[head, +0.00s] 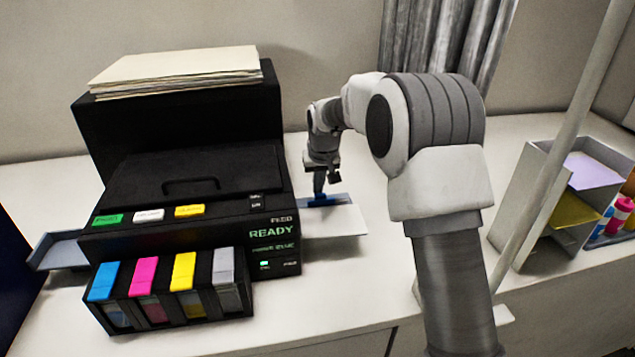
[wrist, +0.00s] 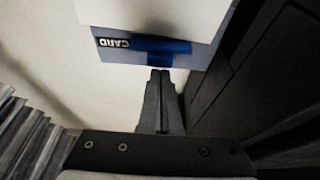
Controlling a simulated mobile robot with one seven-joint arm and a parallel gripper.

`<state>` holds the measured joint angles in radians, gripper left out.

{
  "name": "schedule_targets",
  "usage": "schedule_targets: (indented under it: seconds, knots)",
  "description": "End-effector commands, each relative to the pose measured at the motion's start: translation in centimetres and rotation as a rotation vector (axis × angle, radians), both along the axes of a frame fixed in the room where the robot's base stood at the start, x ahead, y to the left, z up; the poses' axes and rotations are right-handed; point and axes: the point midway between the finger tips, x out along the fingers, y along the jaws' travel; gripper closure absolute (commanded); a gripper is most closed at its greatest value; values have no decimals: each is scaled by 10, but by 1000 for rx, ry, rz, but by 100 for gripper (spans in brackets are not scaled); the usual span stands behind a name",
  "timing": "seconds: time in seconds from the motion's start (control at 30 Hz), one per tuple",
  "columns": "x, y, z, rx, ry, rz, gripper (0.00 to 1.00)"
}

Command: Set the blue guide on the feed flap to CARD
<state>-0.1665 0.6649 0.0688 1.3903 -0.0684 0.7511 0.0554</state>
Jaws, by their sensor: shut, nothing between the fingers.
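The feed flap (head: 345,222) sticks out from the right side of the black printer (head: 190,180). The blue guide (head: 322,200) sits on it. In the wrist view the flap (wrist: 105,52) is at the top, with a CARD label (wrist: 114,43) on its edge. The blue guide (wrist: 165,47) lies right beside the label, at its right end in that picture. My gripper (wrist: 160,73) is shut and empty, its fingertips close below the guide. I cannot tell whether they touch it. In the head view my gripper (head: 326,176) is low over the flap.
Paper (head: 175,70) lies on top of the printer. Ink cartridges (head: 170,285) stand at its front, and another tray (head: 60,250) is at its left. A paper rack (head: 545,200) and a pole stand at the right. The white table between printer and rack is mostly clear.

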Motion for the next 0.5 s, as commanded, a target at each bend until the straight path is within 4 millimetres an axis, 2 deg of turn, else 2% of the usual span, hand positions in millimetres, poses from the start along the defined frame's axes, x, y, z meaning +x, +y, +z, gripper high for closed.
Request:
schedule_targets:
  seconds: [0.5]
  knots:
    - [-8, -2, 0, 0, 0, 0, 100]
